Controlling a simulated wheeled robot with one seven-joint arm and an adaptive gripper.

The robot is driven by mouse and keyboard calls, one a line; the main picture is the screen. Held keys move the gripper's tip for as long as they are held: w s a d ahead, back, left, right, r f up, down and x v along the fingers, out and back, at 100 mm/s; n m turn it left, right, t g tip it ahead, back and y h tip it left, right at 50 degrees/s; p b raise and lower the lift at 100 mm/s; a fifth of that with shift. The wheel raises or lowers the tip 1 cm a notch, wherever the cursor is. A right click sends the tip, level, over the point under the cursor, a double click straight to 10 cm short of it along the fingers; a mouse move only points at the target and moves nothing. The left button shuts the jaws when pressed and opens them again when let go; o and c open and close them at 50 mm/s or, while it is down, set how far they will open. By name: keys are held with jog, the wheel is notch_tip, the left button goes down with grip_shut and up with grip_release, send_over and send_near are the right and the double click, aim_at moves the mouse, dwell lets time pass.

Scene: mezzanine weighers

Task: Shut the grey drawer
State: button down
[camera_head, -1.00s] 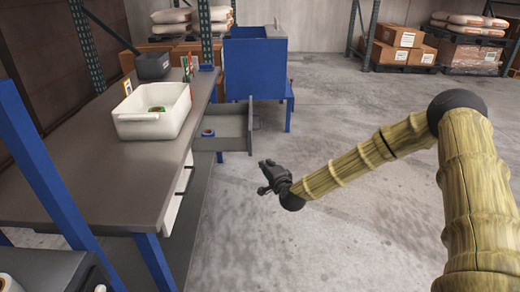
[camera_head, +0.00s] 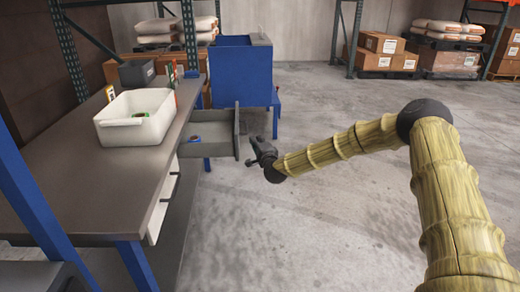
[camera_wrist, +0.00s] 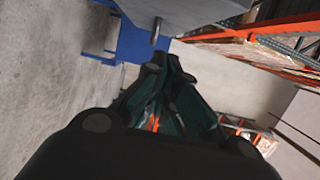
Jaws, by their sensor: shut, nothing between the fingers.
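The grey drawer (camera_head: 215,137) stands pulled out from the right side of the workbench, under its top, in the head view. A small round item lies inside it, near the bench end. My gripper (camera_head: 254,152) is just to the right of the drawer's front panel (camera_head: 237,131), close to it; I cannot tell whether they touch. The gripper is shut and empty. In the wrist view its dark fingers (camera_wrist: 168,92) come together, and a grey panel edge with a bar-like handle (camera_wrist: 156,30) shows beyond the fingertips.
The workbench (camera_head: 95,185) carries a white bin (camera_head: 135,120) and a dark box (camera_head: 137,72). A blue cabinet (camera_head: 245,72) stands behind the drawer. Shelving with cartons and sacks lines the back wall. The floor (camera_head: 330,220) to the right is clear.

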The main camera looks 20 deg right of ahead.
jog(key=shift+w+a, duration=0.25)
jog(key=shift+a, duration=0.7)
jog(key=shift+w+a, duration=0.25)
jog(key=shift+a, duration=0.7)
